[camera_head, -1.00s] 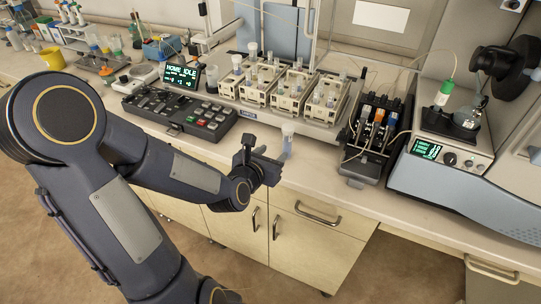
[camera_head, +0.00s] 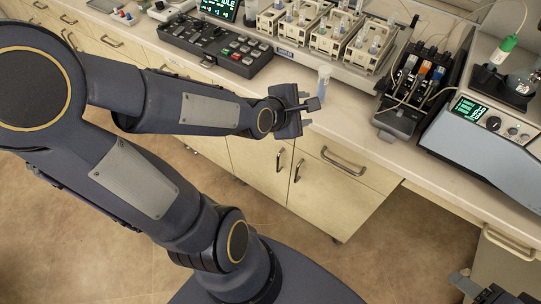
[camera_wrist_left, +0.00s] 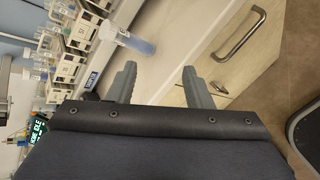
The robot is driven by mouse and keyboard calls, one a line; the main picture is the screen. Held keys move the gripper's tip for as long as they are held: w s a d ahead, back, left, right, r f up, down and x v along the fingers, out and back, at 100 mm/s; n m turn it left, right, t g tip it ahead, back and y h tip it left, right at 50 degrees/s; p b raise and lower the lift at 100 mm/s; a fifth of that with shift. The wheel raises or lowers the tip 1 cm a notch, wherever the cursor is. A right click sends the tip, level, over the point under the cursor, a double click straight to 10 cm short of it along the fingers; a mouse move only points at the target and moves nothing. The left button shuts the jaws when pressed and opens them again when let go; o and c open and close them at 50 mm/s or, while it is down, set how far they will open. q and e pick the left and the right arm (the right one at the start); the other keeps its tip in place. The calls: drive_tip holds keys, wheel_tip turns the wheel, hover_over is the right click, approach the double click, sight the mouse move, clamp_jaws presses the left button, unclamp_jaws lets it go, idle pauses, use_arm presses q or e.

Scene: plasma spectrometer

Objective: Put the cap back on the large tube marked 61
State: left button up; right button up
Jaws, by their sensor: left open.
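A tube (camera_head: 322,86) with a wide whitish top and a pale bluish body stands upright on the bench near its front edge. It also shows in the left wrist view (camera_wrist_left: 134,42), lying sideways in the picture, ahead of the fingers. I cannot read a number on it or tell whether its top is a cap. My left gripper (camera_head: 308,98) is at the bench's front edge, close beside the tube. Its two fingers (camera_wrist_left: 160,75) are apart with nothing between them. Part of what looks like my right gripper (camera_head: 495,294) shows at the bottom right corner, cut off by the frame.
Behind the tube stands a platform with several cream racks of tubes (camera_head: 329,41). A black keypad box (camera_head: 212,44) is to the left. A black pump unit (camera_head: 401,123) and the spectrometer (camera_head: 490,140) are to the right. Drawers and cabinet doors (camera_head: 262,165) lie below the bench edge.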

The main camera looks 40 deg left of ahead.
use_arm(q)
drive_tip(key=s+d+r+m+g+h, duration=0.1)
drive_tip(key=s+m+g, duration=0.1)
drive_tip(key=s+m, duration=0.6)
drive_tip(key=s+d+r+m+g+h, duration=0.1)
drive_tip(key=s+d+m+g, duration=0.1)
drive_tip(key=s+m, duration=0.7)
drive_tip(key=m+g, duration=0.1)
drive_tip(key=m, duration=0.4)
drive_tip(key=shift+s+d+m+g+h, duration=0.15)
drive_tip(key=shift+d+m+g+h, duration=0.15)
drive_tip(key=shift+h, duration=0.1)
drive_tip(key=shift+r, duration=0.1)
